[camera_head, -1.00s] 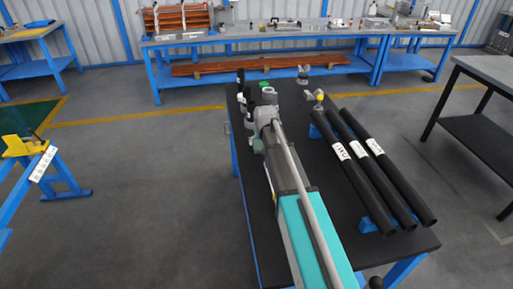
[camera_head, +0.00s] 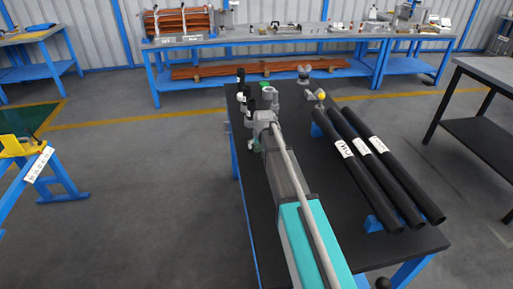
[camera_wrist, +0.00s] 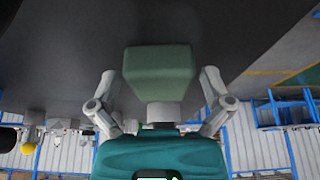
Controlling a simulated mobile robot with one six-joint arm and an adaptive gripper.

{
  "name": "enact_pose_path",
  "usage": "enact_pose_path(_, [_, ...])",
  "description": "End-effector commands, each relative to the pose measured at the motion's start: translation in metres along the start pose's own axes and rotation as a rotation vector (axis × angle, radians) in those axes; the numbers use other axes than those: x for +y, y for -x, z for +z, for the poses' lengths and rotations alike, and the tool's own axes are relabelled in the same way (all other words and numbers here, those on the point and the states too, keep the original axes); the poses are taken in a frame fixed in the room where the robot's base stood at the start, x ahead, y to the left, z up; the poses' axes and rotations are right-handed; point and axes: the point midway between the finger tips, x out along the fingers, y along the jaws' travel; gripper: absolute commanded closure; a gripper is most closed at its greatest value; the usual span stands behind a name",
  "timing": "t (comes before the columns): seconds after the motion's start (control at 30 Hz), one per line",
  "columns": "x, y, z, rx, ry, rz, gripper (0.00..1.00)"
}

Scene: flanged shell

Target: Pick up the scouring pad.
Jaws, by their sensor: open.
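The scouring pad (camera_wrist: 157,68) is a thick dull green block in the middle of the wrist view, against the dark table top. My gripper (camera_wrist: 158,78) is open, one finger on each side of the pad with a visible gap to each. I cannot tell how far the pad lies beyond the fingertips. In the head view my gripper (camera_head: 262,103) is over the far left part of the black table (camera_head: 290,165). My arm hides much of that spot, and the pad is not clear there.
Several black pipes (camera_head: 375,160) rest on blue supports right of my arm. A green-topped item (camera_head: 266,86) stands close beyond my gripper. A long workbench (camera_head: 270,38) lies behind.

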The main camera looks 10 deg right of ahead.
Motion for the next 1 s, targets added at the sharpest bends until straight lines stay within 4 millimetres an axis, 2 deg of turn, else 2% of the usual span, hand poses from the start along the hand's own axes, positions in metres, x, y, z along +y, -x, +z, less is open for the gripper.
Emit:
enact_pose_path(0.47, [0.0003,0.0004,0.0000,0.000,0.000,0.000,0.00])
enact_pose_path(0.57, [0.0003,0.0004,0.0000,0.000,0.000,0.000,0.15])
enact_pose_path(0.83, [0.0002,0.0004,0.0000,0.000,0.000,0.000,0.65])
enact_pose_path(0.87, [0.0002,0.0004,0.0000,0.000,0.000,0.000,0.69])
enact_pose_path(1.0, [0.0002,0.0003,-0.0001,0.000,0.000,0.000,0.69])
